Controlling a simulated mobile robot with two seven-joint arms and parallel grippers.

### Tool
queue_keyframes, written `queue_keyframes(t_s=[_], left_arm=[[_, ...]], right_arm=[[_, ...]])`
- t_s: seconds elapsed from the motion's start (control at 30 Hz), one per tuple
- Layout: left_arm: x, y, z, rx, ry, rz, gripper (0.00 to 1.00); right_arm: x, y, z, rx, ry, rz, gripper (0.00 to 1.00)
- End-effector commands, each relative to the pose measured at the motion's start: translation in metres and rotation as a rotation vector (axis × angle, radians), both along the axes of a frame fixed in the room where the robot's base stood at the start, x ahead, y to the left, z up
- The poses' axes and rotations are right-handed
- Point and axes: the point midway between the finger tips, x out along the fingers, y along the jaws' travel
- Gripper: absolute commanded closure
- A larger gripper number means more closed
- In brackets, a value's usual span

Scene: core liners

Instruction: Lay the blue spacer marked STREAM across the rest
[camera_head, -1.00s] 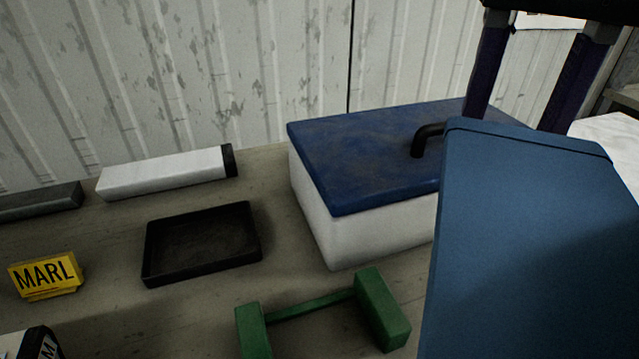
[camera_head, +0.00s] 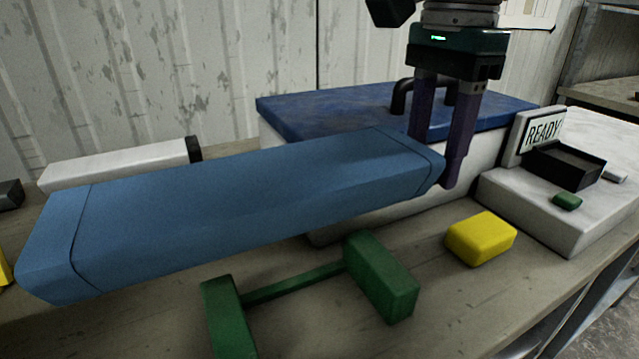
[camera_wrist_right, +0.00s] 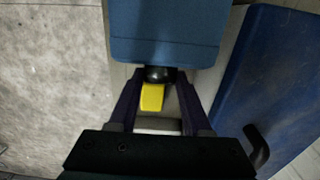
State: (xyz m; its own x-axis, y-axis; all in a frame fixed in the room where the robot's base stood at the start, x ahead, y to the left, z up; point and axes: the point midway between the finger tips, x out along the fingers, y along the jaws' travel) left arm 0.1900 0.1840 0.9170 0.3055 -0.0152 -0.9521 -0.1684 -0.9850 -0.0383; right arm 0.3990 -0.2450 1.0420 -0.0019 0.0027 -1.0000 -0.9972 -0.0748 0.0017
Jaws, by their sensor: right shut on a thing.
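The blue spacer (camera_head: 230,205) is a long block held level-looking in the air, stretching across the head view from lower left to the right. No marking shows on its visible faces. My right gripper (camera_head: 441,165) is shut at the spacer's right end. In the right wrist view, the spacer (camera_wrist_right: 168,35) reaches away beyond my right gripper (camera_wrist_right: 158,76), with a dark round end piece between the fingers. The rest is a green stand (camera_head: 384,280) with two blocks joined by a bar, standing on the bench below and in front of the spacer. My left gripper is out of view.
A white box with a blue lid (camera_head: 300,108) and dark handle stands behind. A yellow block (camera_head: 481,238) lies right of the stand. A white bar (camera_head: 115,165) lies at back left.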

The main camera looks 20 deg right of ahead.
Motion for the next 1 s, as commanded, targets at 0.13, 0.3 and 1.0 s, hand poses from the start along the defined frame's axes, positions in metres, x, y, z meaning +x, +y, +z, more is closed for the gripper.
queue_keyframes(t_s=[0.13, 0.3, 1.0], left_arm=[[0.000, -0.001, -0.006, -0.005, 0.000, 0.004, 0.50], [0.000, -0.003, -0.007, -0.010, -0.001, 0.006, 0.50], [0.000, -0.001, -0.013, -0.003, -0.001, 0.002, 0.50]], right_arm=[[-0.001, 0.000, -0.034, 0.000, 0.003, 0.001, 1.00], [0.000, 0.001, -0.049, 0.001, 0.000, 0.002, 1.00], [0.000, 0.001, -0.093, 0.002, 0.000, 0.003, 1.00]])
